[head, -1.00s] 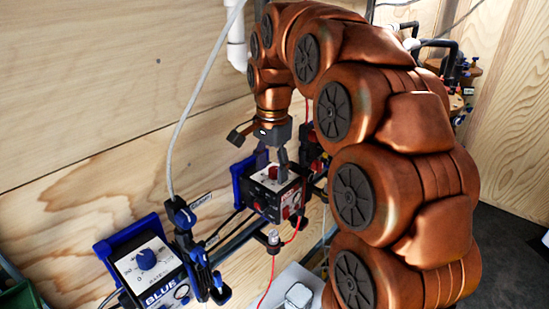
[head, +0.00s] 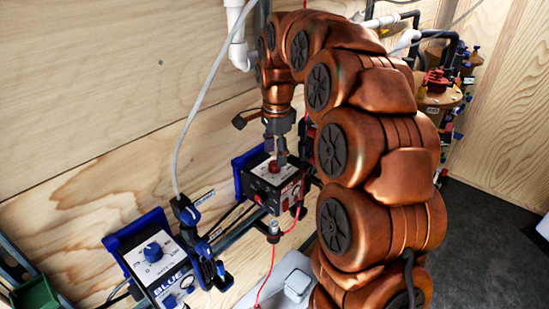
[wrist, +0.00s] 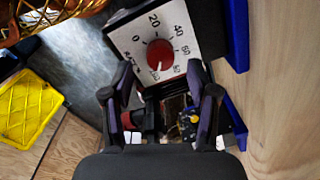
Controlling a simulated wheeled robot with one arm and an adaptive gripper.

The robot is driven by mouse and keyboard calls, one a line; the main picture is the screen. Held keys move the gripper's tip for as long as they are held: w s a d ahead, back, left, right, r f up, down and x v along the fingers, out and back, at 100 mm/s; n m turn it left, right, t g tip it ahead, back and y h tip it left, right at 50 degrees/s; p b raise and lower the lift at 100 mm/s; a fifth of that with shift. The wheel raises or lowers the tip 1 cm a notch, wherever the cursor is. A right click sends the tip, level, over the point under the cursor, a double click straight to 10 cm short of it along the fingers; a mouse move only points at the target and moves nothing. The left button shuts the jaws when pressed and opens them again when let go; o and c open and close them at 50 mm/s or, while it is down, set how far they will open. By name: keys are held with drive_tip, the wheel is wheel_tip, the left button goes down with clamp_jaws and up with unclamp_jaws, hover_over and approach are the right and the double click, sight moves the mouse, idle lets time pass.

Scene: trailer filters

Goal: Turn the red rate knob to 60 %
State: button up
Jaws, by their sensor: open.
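The red rate knob (wrist: 160,54) sits on the white dial face (wrist: 185,28) of the red-labelled pump box in the wrist view. The dial is marked from 0 to 100. A pale mark on the knob appears to point near 100. In the head view, the knob (head: 273,166) is on top of the box (head: 272,190). My gripper (head: 275,156) points down close to the knob. In the wrist view, my gripper (wrist: 162,98) has its two fingers apart with nothing held. The knob shows beyond the fingertips; I cannot tell whether they touch it.
A blue-labelled pump box (head: 157,262) with a blue knob stands at lower left. A blue clamp (head: 185,212) with a pale hose stands between the boxes. The wooden wall (head: 90,110) is close behind. A red cable (head: 268,275) hangs in front.

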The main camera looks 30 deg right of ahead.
sight(275, 163)
drive_tip(key=shift+w+f+p, duration=0.1)
drive_tip(key=shift+f+p, duration=0.45)
drive_tip(key=shift+f, duration=1.05)
clamp_jaws()
